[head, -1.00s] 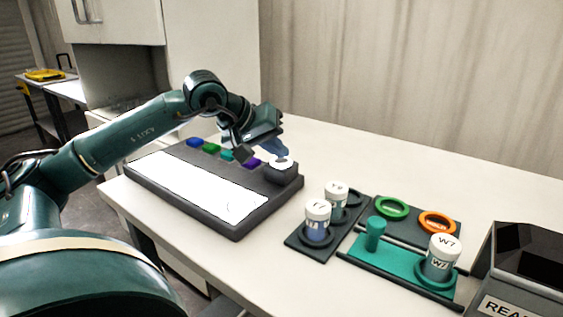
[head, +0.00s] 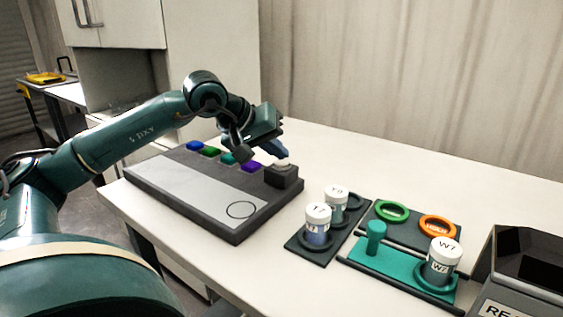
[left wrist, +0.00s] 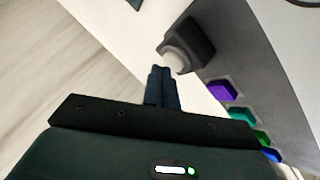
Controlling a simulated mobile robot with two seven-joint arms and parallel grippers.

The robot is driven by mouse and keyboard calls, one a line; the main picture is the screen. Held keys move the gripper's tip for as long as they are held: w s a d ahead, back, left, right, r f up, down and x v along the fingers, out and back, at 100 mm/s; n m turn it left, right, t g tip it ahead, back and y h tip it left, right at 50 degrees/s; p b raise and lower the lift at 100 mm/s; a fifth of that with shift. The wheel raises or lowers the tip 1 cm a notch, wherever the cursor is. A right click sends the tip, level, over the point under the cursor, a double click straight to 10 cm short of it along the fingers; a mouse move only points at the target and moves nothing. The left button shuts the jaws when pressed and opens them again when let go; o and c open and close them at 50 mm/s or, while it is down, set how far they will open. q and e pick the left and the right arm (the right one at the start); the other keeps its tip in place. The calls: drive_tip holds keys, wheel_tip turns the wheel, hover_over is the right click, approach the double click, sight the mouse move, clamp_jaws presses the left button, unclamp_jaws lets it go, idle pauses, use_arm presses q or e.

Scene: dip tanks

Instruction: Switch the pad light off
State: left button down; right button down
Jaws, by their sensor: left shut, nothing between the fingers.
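The light pad (head: 190,180) is a flat panel in a dark grey housing on the table, and its surface is now dull grey with a circle outline at the right. A dark block with a pale round button (head: 283,172) stands at the housing's back right corner. It also shows in the left wrist view, with its pale button (left wrist: 176,60). My left gripper (head: 284,154) is shut and empty, its fingertips just above the button; in the left wrist view the closed fingers (left wrist: 161,72) end close beside it. Whether they touch cannot be told. My right gripper is not in view.
Blue, green, teal and purple buttons (head: 251,167) line the housing's back edge. To the right stand white-capped jars (head: 318,215) on a dark tray, green and orange rings (head: 391,210), a teal rack (head: 372,262) and a dark box (head: 525,265).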

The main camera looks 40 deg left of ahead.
sight(277, 165)
use_arm(q)
drive_tip(key=shift+r+p, duration=2.45)
drive_tip(key=shift+r, duration=0.65)
drive_tip(key=shift+f, duration=0.1)
drive_tip(key=shift+s, duration=0.1)
